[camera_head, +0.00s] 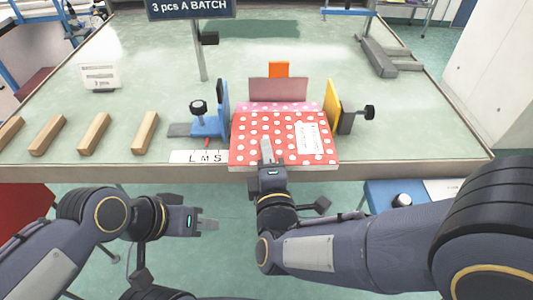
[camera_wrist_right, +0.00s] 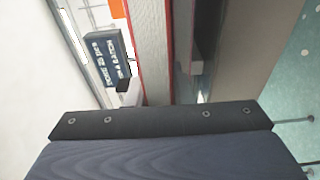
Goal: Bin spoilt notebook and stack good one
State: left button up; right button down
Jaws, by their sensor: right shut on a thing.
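A red notebook with white dots and a white label (camera_head: 285,130) lies at the table's front edge, between a blue stop (camera_head: 222,105) and a yellow stop (camera_head: 332,102). A pink dotted notebook (camera_head: 290,107) shows just behind it, partly covered. My right gripper (camera_head: 267,152) is shut on the red notebook's near edge. In the right wrist view, the notebook's pale page edge with red cover borders (camera_wrist_right: 152,45) stands between the jaws; the fingertips are not clear there. My left gripper (camera_head: 208,225) hangs empty in front of the table, its jaw gap not visible.
An upright pinkish plate (camera_head: 278,89) stands behind the notebooks. Several wooden blocks (camera_head: 95,134) lie on the left of the table (camera_head: 140,75). A letter strip (camera_head: 200,157) lies at the front edge. A red box side (camera_head: 20,212) shows lower left; a blue surface (camera_head: 385,197) is right.

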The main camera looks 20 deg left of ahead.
jog(key=shift+f, duration=0.25)
jog(key=c, duration=1.2)
grip_release()
jog(key=shift+f, duration=0.2)
jog(key=shift+s, duration=0.15)
jog(key=a+p+v, duration=0.1)
jog(key=v, duration=0.8)
jog(key=shift+s+d, duration=0.2)
jog(key=shift+s, duration=0.35)
jog(key=shift+s, duration=0.1)
